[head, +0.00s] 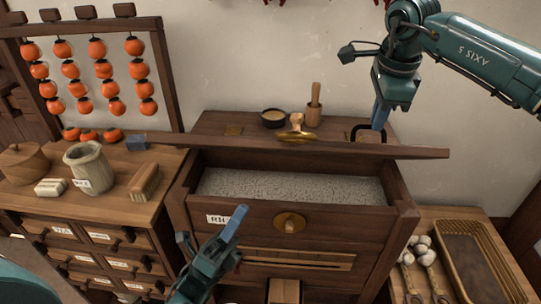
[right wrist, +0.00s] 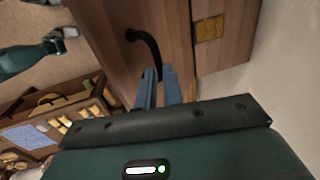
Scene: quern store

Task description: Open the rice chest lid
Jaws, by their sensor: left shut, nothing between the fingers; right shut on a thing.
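The rice chest (head: 222,221) stands in the middle of the head view, with a label and a round brass fitting on its front. Its wooden lid (head: 420,152) is raised and seen nearly edge-on, and grey-white rice (head: 290,187) shows below it. My right gripper (head: 379,118) is shut on the lid's black handle (head: 358,128), partly hidden by the fingers. The handle (right wrist: 148,44) also shows against the wood in the right wrist view. My left gripper (head: 240,213) is shut and empty in front of the chest.
A left counter holds a jar (head: 87,163) and brushes. Garlic (head: 419,246) and a basket (head: 484,262) lie at right.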

